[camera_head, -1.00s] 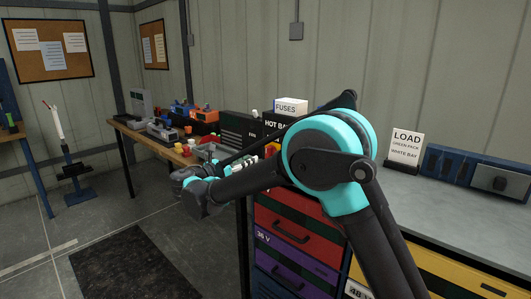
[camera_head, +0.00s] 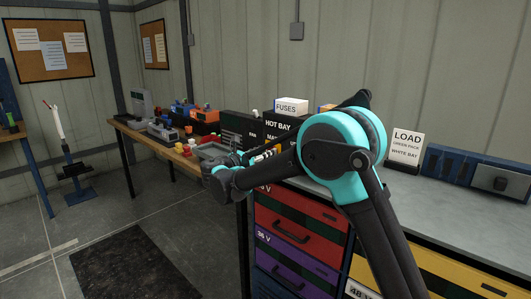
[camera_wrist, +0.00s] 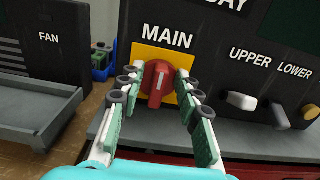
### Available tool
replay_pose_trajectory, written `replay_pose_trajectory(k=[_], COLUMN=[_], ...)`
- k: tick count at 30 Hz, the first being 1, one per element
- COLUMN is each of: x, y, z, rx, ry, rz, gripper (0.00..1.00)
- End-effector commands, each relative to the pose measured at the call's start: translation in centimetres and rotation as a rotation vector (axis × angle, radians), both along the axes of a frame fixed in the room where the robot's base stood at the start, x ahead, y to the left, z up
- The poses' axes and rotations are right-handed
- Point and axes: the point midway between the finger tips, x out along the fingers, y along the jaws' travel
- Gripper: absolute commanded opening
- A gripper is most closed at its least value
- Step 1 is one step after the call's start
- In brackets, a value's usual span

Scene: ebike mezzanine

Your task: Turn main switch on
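The main switch is a red rotary knob (camera_wrist: 158,82) on a yellow plate (camera_wrist: 143,56) under the label MAIN, on a dark panel in the wrist view. A light line on the knob runs nearly upright. My gripper (camera_wrist: 156,98) has its two fingers spread to the left and right of the knob, with the knob between the tips. Gaps seem to show beside the knob; I cannot tell if either pad touches it. In the head view my gripper is mostly hidden behind my own arm, and the knob cannot be made out.
A FAN unit (camera_wrist: 45,55) with a grey tray stands left. A LOAD sign (camera_head: 406,147) and a blue unit (camera_head: 478,170) stand on the bench at right.

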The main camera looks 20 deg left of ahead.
Motion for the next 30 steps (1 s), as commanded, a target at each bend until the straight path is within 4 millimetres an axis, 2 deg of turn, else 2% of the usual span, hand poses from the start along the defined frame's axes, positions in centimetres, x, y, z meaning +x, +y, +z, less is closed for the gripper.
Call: replay_pose_trajectory(k=[1, 7, 8, 20, 30], x=[-0.01, -0.03, -0.03, -0.06, -0.19], y=[0.00, 0.01, 0.01, -0.03, -0.29], z=[0.00, 0.00, -0.01, -0.01, -0.07], rx=[0.000, 0.000, 0.000, 0.032, 0.232], ry=[0.000, 0.000, 0.000, -0.013, -0.096], rz=[0.000, 0.000, 0.000, 0.000, 0.000], gripper=[0.26, 0.01, 0.00, 0.00, 0.00])
